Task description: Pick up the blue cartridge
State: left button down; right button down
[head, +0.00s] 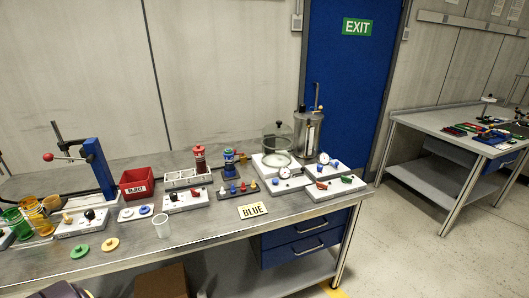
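A blue cylinder (229,156), which looks like the blue cartridge, stands upright at the back of the workbench (130,256), right of the middle. A red cylinder (199,157) stands to its left beside a white rack (181,178). Neither of my grippers can be made out in the head view. A dark purple shape at the bottom left corner is cut off, and I cannot tell what it is.
A grey tray (228,194) with small coloured pegs lies in front of the blue cylinder. White boxes with gauges and a clear vessel (277,143) stand to the right. A red REJECT bin (137,183), a clear cup (161,227) and a blue press (99,166) stand to the left.

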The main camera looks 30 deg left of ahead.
aim_at(229, 162)
jog(key=u, duration=1.3)
